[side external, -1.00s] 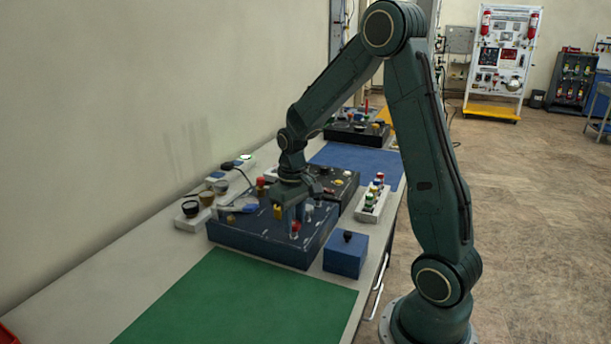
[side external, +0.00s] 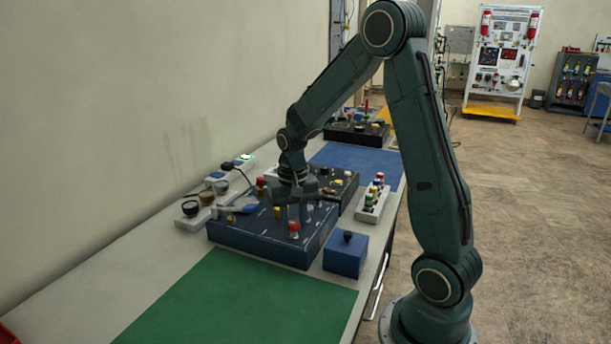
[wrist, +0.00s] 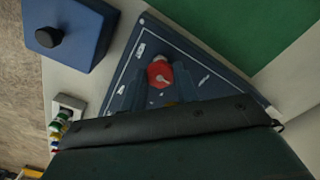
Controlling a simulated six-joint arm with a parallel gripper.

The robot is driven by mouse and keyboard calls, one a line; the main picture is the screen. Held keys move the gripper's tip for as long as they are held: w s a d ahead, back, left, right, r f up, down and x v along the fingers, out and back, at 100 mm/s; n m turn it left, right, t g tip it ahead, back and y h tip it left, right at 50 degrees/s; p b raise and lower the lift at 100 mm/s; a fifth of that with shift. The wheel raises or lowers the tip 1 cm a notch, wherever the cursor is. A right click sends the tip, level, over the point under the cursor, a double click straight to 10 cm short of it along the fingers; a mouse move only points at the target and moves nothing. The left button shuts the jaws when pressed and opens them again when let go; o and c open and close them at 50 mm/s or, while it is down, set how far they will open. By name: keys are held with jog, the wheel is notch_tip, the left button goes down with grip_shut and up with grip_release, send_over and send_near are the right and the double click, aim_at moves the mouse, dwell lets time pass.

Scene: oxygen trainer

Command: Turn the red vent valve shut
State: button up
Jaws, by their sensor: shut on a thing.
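The red vent valve (side external: 294,226) is a red knob near the front right corner of the dark blue panel (side external: 235,237). In the wrist view the red vent valve (wrist: 160,74) shows with a pale stem or pointer on top. My gripper (side external: 295,213) points down over the panel. In the wrist view its two fingers (wrist: 155,88) lie either side of the red knob and are shut on it. The exact contact is partly hidden by the gripper body. A yellow knob (side external: 277,212) stands just left of the gripper.
A blue box (side external: 345,256) with a black knob stands at the panel's right. A white rack (side external: 371,205) of coloured knobs is behind it. Round dark pieces (side external: 190,209) sit on a pale strip at left. The green mat (side external: 240,300) in front is bare.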

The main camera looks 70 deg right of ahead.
aim_at(294, 223)
jog(key=o, duration=1)
notch_tip(294, 223, up, 14)
jog(key=shift+f, duration=0.1)
dwell(0.5)
jog(key=s+a+r+n+t, duration=0.1)
jog(key=s+a+n+t, duration=0.1)
jog(key=s+a, duration=0.3)
jog(key=s+a+r+n+t, duration=0.1)
jog(key=s+a+n, duration=0.3)
jog(key=s+a, duration=0.1)
jog(key=s+a+r+n+t, duration=0.1)
jog(key=s+a+n+t, duration=0.1)
jog(key=s+a, duration=0.3)
jog(key=shift+s+n+t, duration=0.3)
jog(key=shift+s+n, duration=0.15)
jog(key=shift+n, duration=0.15)
